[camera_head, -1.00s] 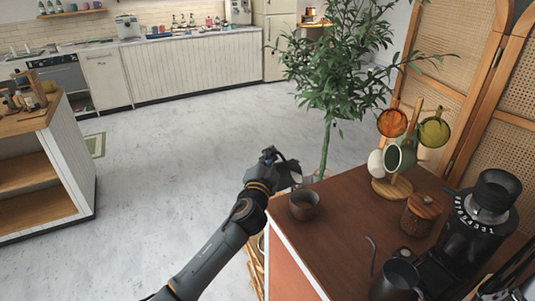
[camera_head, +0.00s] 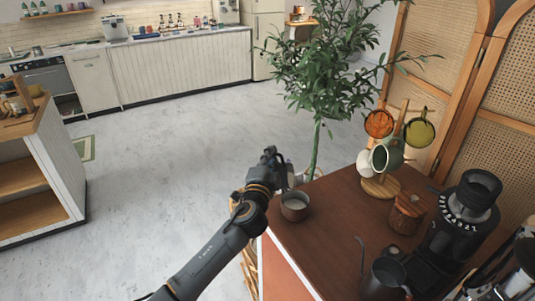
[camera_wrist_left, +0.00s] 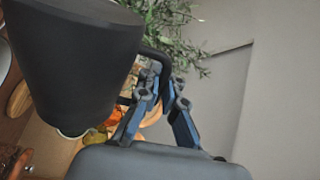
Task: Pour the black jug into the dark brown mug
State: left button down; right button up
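The black jug (camera_head: 385,278), with a thin curved spout, stands near the front of the brown cart top, beside the grinder. The dark brown mug (camera_head: 294,206) stands upright near the cart's left corner. My left gripper (camera_head: 283,172) is just beyond the mug's upper left side. In the left wrist view a large dark vessel (camera_wrist_left: 72,55), apparently this mug, fills the upper left. Its handle reaches to the fingers of my left gripper (camera_wrist_left: 166,88), which look apart, with a gap between them. Contact with the handle cannot be told. My right gripper is not in view.
A wooden mug tree (camera_head: 380,187) with several hanging mugs, a round wooden canister (camera_head: 407,213) and a black grinder (camera_head: 465,208) stand on the cart top (camera_head: 325,245). A leafy plant (camera_head: 320,75) rises behind. Its middle is clear.

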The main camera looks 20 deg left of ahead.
pick_arm(q)
jog(key=shift+w+d+r+m+h+p, duration=0.15)
jog(key=shift+d+r+m+p, duration=0.2)
jog(key=shift+d+m, duration=0.3)
jog(key=shift+d+r+m+h+p, duration=0.1)
jog(key=shift+d+r+m+p, duration=0.15)
jog(key=shift+d+m+p, duration=0.3)
jog(key=shift+w+d+r+m+h+p, duration=0.15)
jog(key=shift+d+r+m+p, duration=0.2)
jog(key=shift+d+m, duration=0.3)
jog(key=shift+s, duration=0.1)
dwell(0.7)
jog(key=shift+a+f+n+b, duration=0.5)
jog(key=shift+a+n, duration=0.15)
jog(key=shift+n, duration=0.2)
jog(key=shift+s+a+f+n+y+b, duration=0.15)
jog(key=shift+a+f+n+y+b, duration=0.15)
jog(key=shift+a+n, duration=0.45)
jog(key=shift+s+a+f+n+y+b, duration=0.15)
jog(key=shift+a+f+n, duration=0.25)
jog(key=shift+a+n, duration=0.35)
jog(key=a+f+n+g, duration=0.1)
jog(key=a+f+n, duration=0.3)
jog(key=n, duration=1.1)
jog(key=shift+s+a+f+g+p, duration=0.3)
jog(key=shift+a+f+p, duration=0.15)
jog(key=shift+a, duration=0.4)
jog(key=shift+y, duration=0.25)
